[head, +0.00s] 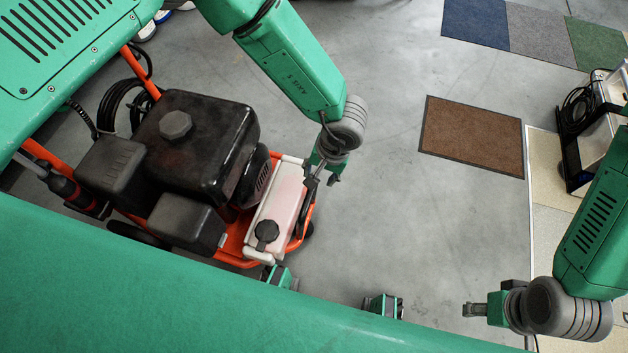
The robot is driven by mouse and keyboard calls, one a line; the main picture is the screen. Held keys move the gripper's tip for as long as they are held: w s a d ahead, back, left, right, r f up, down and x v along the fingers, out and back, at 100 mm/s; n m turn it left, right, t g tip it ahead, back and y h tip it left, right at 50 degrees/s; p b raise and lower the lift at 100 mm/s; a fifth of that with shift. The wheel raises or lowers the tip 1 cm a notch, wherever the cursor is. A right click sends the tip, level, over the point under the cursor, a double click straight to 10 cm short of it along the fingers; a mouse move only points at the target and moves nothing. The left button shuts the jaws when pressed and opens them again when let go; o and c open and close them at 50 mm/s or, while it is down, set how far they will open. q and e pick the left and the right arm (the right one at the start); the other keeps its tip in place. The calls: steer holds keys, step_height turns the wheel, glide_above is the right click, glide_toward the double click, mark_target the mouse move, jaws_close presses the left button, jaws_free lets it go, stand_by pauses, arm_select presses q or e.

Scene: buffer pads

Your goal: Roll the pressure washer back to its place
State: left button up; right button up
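The pressure washer (195,140) stands on the grey floor at the left. It has a black engine, an orange tube frame and a white tank (275,212) with a black cap at its right end. My green body covers part of its left and lower sides. My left gripper (322,176) is at the upper right corner of the washer, beside the tank and the orange frame. Whether its fingers grip the frame is unclear. My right gripper (474,309) is low at the right, pointing left, far from the washer, with nothing visible in it.
A brown mat (472,136) lies on the floor right of centre. Blue, grey and green mats (538,35) lie at the upper right. A machine with a coiled black cable (578,110) stands at the right edge beside beige flooring (550,160). The floor between washer and brown mat is clear.

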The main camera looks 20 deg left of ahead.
mark_target(310, 196)
arm_select(q)
steer(key=a+f+b, duration=0.1)
steer(key=f+b, duration=0.1)
steer(key=f, duration=0.2)
steer(key=f+b, duration=0.1)
steer(key=f, duration=0.4)
steer(key=a+f+b, duration=0.1)
steer(key=f+b, duration=0.1)
steer(key=f, duration=0.2)
steer(key=shift+a+f+b, duration=0.2)
steer(key=shift+a+b, duration=0.15)
jaws_close()
